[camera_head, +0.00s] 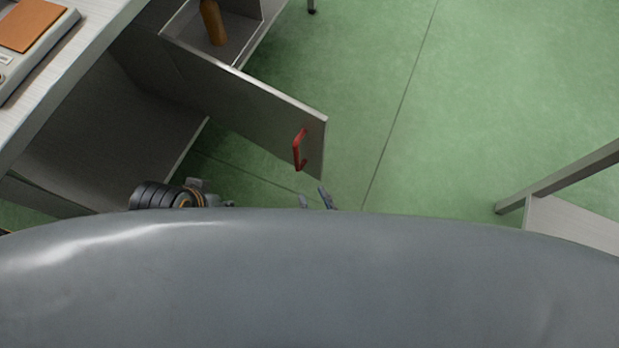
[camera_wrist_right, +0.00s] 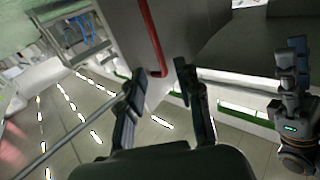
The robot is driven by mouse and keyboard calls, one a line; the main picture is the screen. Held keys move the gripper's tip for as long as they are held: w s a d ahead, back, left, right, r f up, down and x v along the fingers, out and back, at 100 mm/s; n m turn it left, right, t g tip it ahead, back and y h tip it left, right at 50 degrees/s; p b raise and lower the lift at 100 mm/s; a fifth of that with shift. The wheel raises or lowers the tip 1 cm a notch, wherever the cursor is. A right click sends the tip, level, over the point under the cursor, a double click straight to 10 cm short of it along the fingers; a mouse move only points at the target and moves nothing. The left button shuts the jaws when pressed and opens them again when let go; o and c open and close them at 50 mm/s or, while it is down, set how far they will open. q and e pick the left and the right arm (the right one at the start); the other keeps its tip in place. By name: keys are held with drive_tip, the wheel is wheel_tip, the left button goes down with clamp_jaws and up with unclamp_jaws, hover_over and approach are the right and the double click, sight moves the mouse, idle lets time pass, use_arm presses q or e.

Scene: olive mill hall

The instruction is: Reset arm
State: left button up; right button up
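My right gripper (camera_head: 315,197) shows only its two fingertips above my own grey body in the head view, just below the door's red handle (camera_head: 299,150). In the right wrist view my right gripper (camera_wrist_right: 160,75) has its fingers spread with nothing between them. The red handle (camera_wrist_right: 151,38) rises beyond the fingertips, apart from them. My left arm shows as a dark ribbed part (camera_head: 155,195) at the lower left of the head view, and at the right edge of the wrist view. Its finger opening cannot be made out.
A grey cabinet door (camera_head: 250,105) stands swung open, its free end near my right gripper. A compartment (camera_head: 240,25) behind it holds a brown bottle (camera_head: 213,22). A light counter (camera_head: 60,70) lies at left, a pale table (camera_head: 570,222) at right. Green floor between is clear.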

drive_tip(key=shift+s, duration=0.1)
idle(0.5)
